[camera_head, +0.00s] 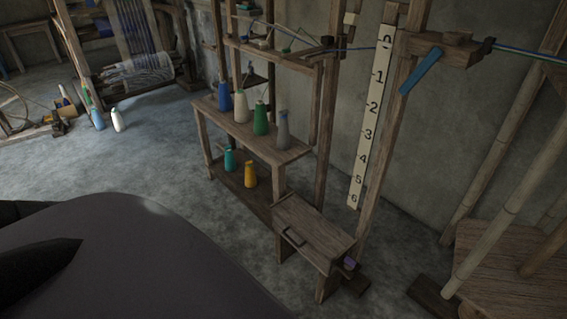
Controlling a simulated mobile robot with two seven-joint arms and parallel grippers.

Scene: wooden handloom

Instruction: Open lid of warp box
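The warp box (335,263) is a small wooden box on legs, right of the centre of the head view, at the end of the wooden shelf rack. Its lid (318,226) is a sloping wooden board that lies shut. A dark handle (292,237) sits at the lid's left edge. The inside of the box is hidden. Neither of my grippers can be made out. Dark parts of my own body fill the lower left, well apart from the box.
The shelf rack (245,133) holds several coloured thread cones. A measuring board (371,120) with numbers stands behind the box. Bamboo poles (500,190) and a wooden board (515,280) are at right. Grey floor (150,170) is open left of the rack.

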